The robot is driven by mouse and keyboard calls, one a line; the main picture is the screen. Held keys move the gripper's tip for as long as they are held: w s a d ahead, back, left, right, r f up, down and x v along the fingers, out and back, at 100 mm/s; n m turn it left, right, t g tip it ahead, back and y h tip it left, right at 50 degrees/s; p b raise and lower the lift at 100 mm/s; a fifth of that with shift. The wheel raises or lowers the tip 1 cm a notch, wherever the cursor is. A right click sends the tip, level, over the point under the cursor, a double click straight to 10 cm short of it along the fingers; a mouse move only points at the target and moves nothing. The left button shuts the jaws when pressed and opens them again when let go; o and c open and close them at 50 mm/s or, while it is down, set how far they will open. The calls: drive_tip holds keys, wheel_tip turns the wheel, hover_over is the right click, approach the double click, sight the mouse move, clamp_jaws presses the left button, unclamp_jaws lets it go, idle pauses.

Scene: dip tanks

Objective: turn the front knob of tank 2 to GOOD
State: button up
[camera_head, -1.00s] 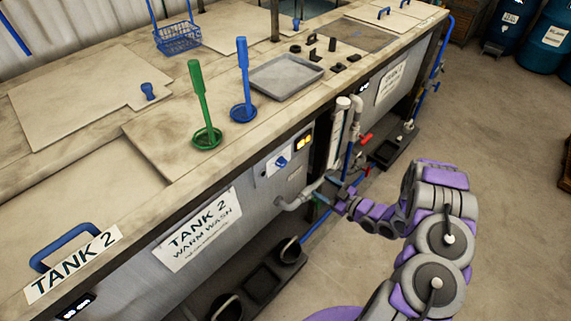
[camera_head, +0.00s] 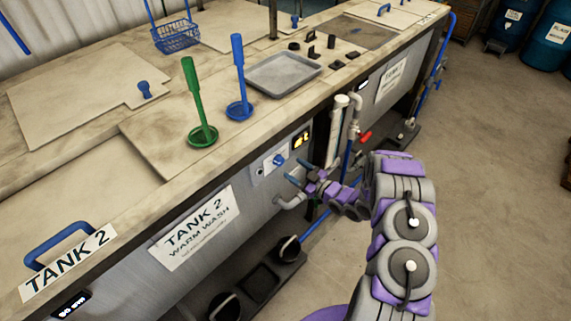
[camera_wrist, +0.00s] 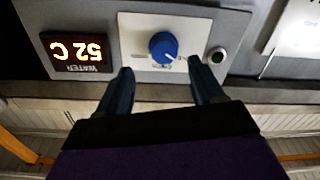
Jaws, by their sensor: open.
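The front knob of tank 2 is a round blue knob (camera_head: 279,160) on a pale plate (camera_head: 268,170) on the tank's front face. In the wrist view the blue knob (camera_wrist: 163,46) shows upside down, with a pale pointer line; its printed labels are too small to read. My gripper (camera_head: 296,174) is open and empty, just to the right of the knob in the head view. In the wrist view its two dark fingers (camera_wrist: 160,80) are spread, one on each side below the knob, apart from it.
A lit display (camera_wrist: 76,50) reading 52 C and a small round button (camera_wrist: 217,56) flank the knob. Grey pipes (camera_head: 292,200) and a red valve handle (camera_head: 365,137) are close to my arm. Green (camera_head: 203,132) and blue (camera_head: 239,108) tools stand on the tank top. Floor at right is clear.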

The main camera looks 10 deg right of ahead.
sight(282, 162)
drive_tip(key=x, duration=0.4)
drive_tip(key=a+x, duration=0.1)
drive_tip(key=x, duration=0.1)
drive_tip(key=shift+s, duration=0.2)
drive_tip(key=shift+d, duration=0.5)
drive_tip(key=shift+c, duration=0.9)
drive_tip(key=shift+a, duration=0.3)
drive_tip(key=c, duration=0.9)
drive_tip(key=shift+d, duration=0.1)
